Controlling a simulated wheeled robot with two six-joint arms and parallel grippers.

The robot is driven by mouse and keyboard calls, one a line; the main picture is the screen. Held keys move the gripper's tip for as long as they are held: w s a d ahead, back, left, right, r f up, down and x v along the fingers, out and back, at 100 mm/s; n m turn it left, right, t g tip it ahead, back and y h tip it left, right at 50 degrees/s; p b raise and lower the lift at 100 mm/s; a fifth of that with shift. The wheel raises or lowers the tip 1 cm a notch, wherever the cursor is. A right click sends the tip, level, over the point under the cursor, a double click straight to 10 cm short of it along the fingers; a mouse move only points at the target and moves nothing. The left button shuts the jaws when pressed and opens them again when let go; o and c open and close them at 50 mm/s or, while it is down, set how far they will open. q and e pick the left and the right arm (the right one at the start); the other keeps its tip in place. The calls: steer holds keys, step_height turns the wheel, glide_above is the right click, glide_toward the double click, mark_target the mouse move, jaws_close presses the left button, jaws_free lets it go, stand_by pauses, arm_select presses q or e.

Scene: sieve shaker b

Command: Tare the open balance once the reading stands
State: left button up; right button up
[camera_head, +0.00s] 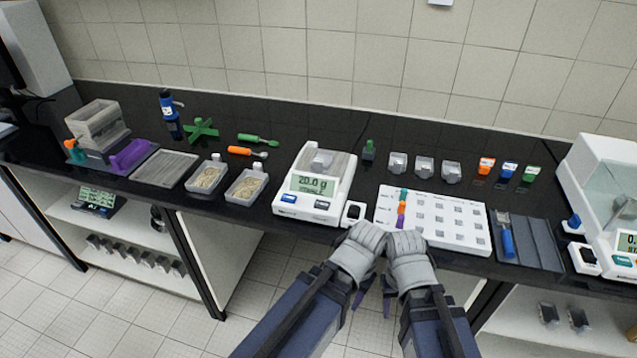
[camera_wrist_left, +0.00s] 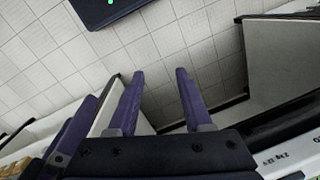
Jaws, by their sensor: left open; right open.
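The open balance (camera_head: 306,210) stands on the black bench at the centre of the head view. Its display (camera_head: 313,184) appears to read 20.0 g. A blue key (camera_head: 288,198) and another key (camera_head: 322,205) sit on its front, below the display. My left gripper (camera_head: 361,292) and my right gripper (camera_head: 387,295) hang side by side below the bench front, right of the balance. In the left wrist view the left gripper (camera_wrist_left: 160,95) is open and empty. The right fingers are partly hidden by its wrist.
A white card (camera_head: 470,215) with several small pieces lies right of the balance. Two sample trays (camera_head: 245,187) stand on its left. An enclosed balance (camera_head: 600,240) is at the far right. Several small containers line the back. Floor is clear in front.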

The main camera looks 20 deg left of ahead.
stand_by(0.3)
arm_select(q)
jaws_close()
stand_by(1.6)
